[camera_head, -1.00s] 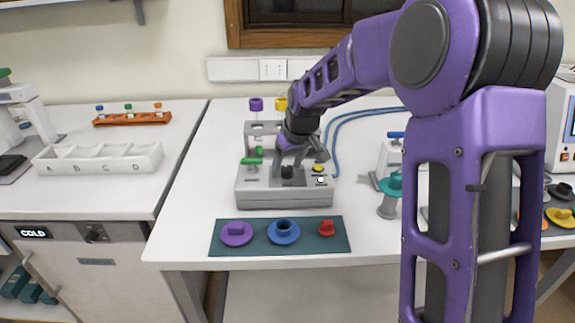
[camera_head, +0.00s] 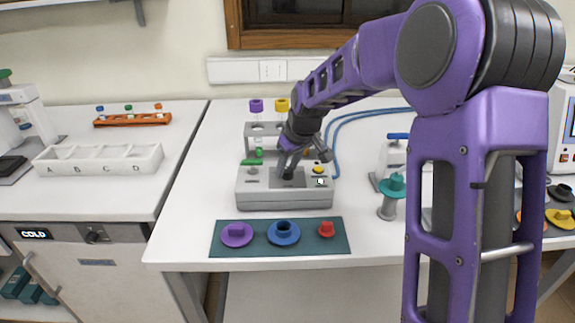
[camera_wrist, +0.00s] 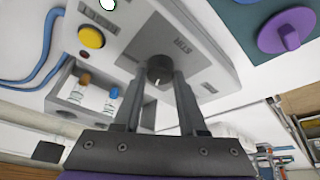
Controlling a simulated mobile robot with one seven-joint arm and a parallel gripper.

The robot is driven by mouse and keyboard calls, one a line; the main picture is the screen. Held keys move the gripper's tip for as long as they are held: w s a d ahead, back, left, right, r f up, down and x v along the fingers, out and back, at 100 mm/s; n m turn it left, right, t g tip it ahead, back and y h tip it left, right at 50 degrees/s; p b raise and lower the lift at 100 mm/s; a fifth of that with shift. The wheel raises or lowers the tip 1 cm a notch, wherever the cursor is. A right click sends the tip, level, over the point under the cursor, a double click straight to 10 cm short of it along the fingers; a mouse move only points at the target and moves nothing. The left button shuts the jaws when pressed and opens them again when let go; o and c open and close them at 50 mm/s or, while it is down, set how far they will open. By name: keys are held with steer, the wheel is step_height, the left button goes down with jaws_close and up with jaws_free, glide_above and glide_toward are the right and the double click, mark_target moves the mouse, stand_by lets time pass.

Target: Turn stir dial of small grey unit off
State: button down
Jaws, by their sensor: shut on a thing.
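The small grey unit (camera_head: 262,201) stands on the white table in the head view, behind the dark green mat. Its dark stir dial (camera_wrist: 160,72) shows in the wrist view, with a white mark at its lower edge and a label beside it. My gripper (camera_wrist: 159,77) reaches down onto the unit from above, its two fingers on either side of the dial and shut on it. In the head view my gripper (camera_head: 284,176) covers most of the dial. A yellow button (camera_wrist: 91,37) sits on the same panel, and it also shows in the head view (camera_head: 318,170).
The green mat (camera_head: 218,248) in front carries purple, blue and red parts. A rack (camera_head: 249,129) with purple-capped and yellow-capped tubes stands behind the unit. A teal-topped stand (camera_head: 391,190) is to the right, and blue tubing (camera_head: 336,130) runs behind.

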steer(key=n+g+y+p, duration=0.1)
steer(key=n, duration=0.2)
steer(key=shift+w+d+n, duration=0.1)
steer(key=shift+d+n, duration=0.05)
steer(key=shift+n, duration=0.25)
steer(key=shift+n+g+y+p, duration=0.5)
steer(key=shift+n+p, duration=0.2)
steer(key=shift+n, duration=0.9)
steer(key=shift+c, duration=2.3)
jaws_free()
steer(key=shift+r, duration=0.1)
steer(key=v, duration=1.7)
steer(key=shift+p, duration=0.3)
